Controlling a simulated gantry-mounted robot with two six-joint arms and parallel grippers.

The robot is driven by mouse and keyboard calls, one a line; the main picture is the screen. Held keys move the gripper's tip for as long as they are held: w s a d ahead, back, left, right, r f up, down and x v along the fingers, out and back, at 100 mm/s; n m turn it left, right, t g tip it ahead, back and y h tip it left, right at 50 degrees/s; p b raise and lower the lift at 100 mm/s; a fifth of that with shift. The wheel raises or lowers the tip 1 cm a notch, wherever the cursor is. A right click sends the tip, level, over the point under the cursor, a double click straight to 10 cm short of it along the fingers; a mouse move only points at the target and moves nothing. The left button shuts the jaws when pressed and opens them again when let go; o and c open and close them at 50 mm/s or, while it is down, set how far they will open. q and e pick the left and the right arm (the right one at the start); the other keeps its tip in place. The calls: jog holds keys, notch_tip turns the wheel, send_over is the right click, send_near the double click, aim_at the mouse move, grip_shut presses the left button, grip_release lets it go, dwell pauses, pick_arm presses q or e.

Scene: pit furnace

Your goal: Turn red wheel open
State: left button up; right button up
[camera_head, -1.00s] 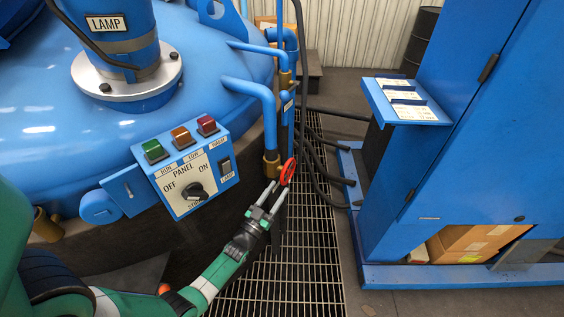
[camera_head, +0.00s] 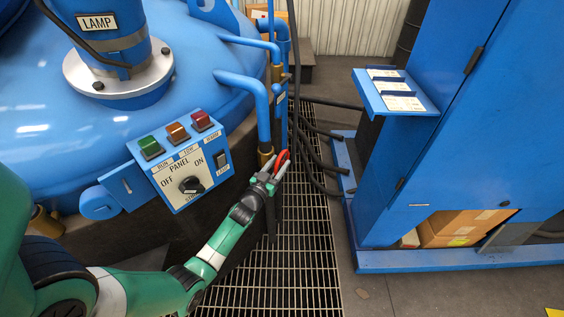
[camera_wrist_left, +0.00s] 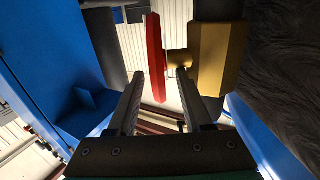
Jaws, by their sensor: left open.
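The red wheel (camera_head: 282,164) is small and stands on the pipework right of the control panel, partly covered by my gripper in the head view. In the left wrist view the wheel (camera_wrist_left: 155,60) shows nearly edge-on, beside a brass valve body (camera_wrist_left: 218,55) with a short stem. My left gripper (camera_head: 272,177) is at the wheel. In the wrist view its open fingers (camera_wrist_left: 160,80) stand on either side of the wheel's lower part, with gaps visible on both sides. The right fingertip is close to the brass stem; I cannot tell if they touch. My right gripper is not in view.
The control panel (camera_head: 190,175) with several coloured lamps and a knob is left of the gripper. Blue pipes (camera_head: 262,105) rise beside the wheel. Dark hoses (camera_head: 312,150) hang to its right. A blue cabinet (camera_head: 450,130) stands farther right, past open grated floor (camera_head: 300,240).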

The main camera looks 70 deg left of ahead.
pick_arm(q)
jog(key=shift+x, duration=1.3)
grip_shut()
jog(key=shift+b, duration=0.3)
